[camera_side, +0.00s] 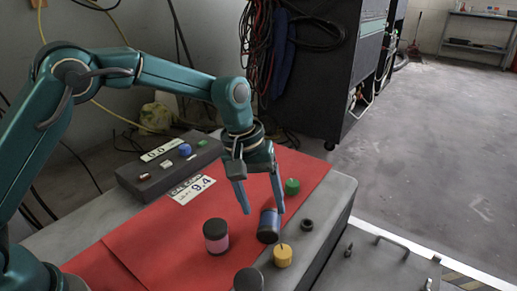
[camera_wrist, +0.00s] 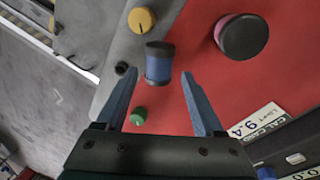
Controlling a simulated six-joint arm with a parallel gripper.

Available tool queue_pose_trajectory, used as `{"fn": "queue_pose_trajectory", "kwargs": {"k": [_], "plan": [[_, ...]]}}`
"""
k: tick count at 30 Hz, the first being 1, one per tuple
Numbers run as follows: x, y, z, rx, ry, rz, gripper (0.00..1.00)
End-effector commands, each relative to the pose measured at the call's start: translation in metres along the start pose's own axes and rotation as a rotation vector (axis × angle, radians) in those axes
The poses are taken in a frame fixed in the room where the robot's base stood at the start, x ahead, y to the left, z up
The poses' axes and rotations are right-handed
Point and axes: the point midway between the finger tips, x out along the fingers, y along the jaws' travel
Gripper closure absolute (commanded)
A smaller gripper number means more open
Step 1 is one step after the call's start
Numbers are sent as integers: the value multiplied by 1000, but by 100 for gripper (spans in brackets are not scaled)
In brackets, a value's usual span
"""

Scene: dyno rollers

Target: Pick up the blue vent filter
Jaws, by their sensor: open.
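The blue vent filter (camera_side: 270,222) is a small blue cylinder with dark ends. It appears to lie on its side near the right edge of the red surface. In the wrist view the filter (camera_wrist: 158,68) lies ahead, between the lines of the two fingers, nearer the left finger.
A pink, black-topped jar (camera_side: 216,237) stands left of the filter. A yellow knob (camera_side: 283,257), a black ring (camera_side: 307,225) and a green knob (camera_side: 292,187) are close by. A dark rounded knob (camera_side: 248,280) is at the front. The red surface (camera_side: 155,240) has free room at left.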

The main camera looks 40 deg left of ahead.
Motion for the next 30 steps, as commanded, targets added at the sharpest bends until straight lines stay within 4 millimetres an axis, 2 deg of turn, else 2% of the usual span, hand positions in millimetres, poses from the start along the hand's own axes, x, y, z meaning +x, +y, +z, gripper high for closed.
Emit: {"fn": "queue_pose_trajectory", "kwargs": {"k": [12, 23, 24, 28, 29, 30], "plan": [[45, 0, 3, -14, -23, 7, 30], [51, 1, 2, -13, -19, 8, 30], [51, 1, 2, -13, -19, 8, 46], [51, 1, 2, -13, -19, 8, 95], [51, 1, 2, -13, -19, 8, 100], [51, 1, 2, -13, -18, 9, 100]]}}
